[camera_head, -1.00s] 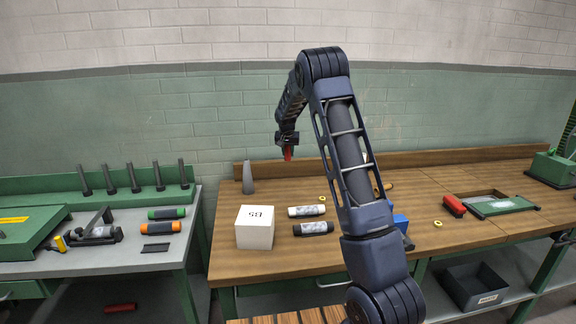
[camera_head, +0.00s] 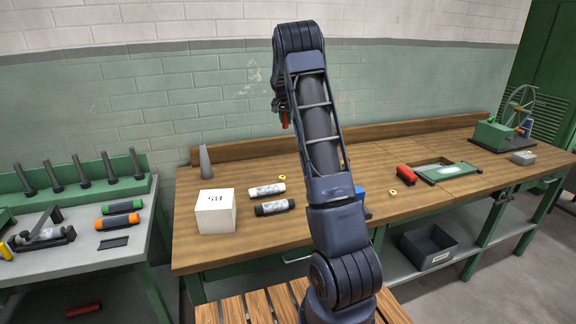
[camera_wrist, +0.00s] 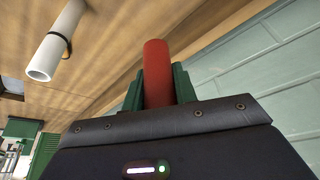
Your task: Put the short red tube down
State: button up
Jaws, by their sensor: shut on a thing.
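The short red tube (camera_wrist: 156,62) stands up between the green fingers of my gripper (camera_wrist: 158,88) in the wrist view. My gripper is shut on it. In the head view the red tube (camera_head: 285,120) hangs below my gripper (camera_head: 281,105), in the air in front of the green brick wall, above the wooden workbench (camera_head: 330,230). The tube's upper part is hidden by the gripper. Another red tube (camera_head: 84,310) lies on the low shelf at the lower left.
My arm hides the bench's middle.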

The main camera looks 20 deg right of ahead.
jog(key=shift+d, duration=0.6)
jog(key=f, duration=2)
jog(key=shift+s+d, duration=0.1)
jog(key=shift+d, duration=0.1)
jog(key=shift+f, duration=0.15)
jog(key=o, duration=1)
jog(key=shift+c, duration=0.2)
